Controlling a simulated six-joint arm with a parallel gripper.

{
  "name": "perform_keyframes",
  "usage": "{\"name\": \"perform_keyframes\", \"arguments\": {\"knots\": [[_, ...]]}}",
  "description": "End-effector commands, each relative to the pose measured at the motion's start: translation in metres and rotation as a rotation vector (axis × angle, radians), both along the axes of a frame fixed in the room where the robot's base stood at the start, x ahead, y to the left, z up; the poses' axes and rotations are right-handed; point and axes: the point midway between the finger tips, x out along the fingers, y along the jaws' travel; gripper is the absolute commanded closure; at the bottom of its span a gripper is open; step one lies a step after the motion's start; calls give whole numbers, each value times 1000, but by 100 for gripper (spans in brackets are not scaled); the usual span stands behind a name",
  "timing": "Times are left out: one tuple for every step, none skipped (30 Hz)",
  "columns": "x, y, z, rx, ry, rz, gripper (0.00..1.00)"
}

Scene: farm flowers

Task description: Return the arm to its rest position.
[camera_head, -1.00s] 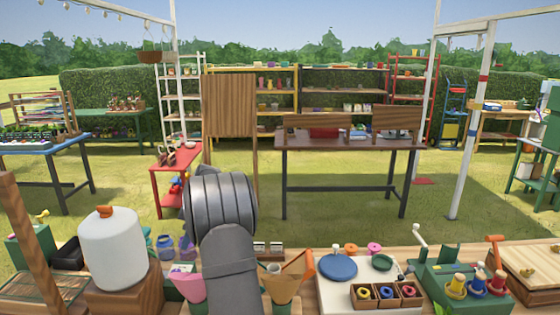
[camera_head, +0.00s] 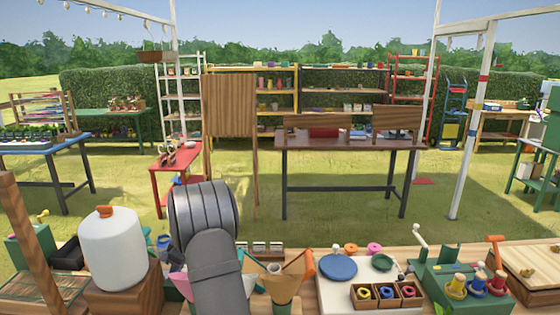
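My grey arm rises from the bottom of the head view, with a thick ribbed cylindrical joint at its top. It stands over the near workbench (camera_head: 350,303), left of the middle. My gripper is not visible in this view, so I cannot see its fingers or whether it holds anything. The arm hides part of a pink cone (camera_head: 180,281) and the bench behind it.
A white jug (camera_head: 113,247) on a wooden block stands left of the arm. Right of it are an orange-and-green cone holder (camera_head: 283,282), a blue disc (camera_head: 338,267), small wooden boxes (camera_head: 386,294) and a green rack (camera_head: 462,280). Grass lies beyond the bench.

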Motion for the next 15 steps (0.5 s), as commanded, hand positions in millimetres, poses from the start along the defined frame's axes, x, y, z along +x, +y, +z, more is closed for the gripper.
{"name": "perform_keyframes", "arguments": {"knots": [[-1,0,0,0,0,-36,61],[-1,0,1,0,-1,-59,61],[-1,1,1,0,-1,-90,61],[-2,0,0,-1,-1,-113,61],[-2,1,0,-1,-1,-135,61],[-2,1,0,-1,0,-164,61],[-2,1,0,-1,0,-187,61],[-2,1,0,0,-1,-209,61],[-3,1,0,-1,0,-237,61],[-3,1,0,-1,0,-258,61],[-3,1,0,0,-1,-279,61],[-3,1,1,0,-1,-307,61],[-3,1,1,0,-1,-326,61],[-3,1,1,0,-1,-346,61],[-3,1,0,-1,-1,-372,61]]}}
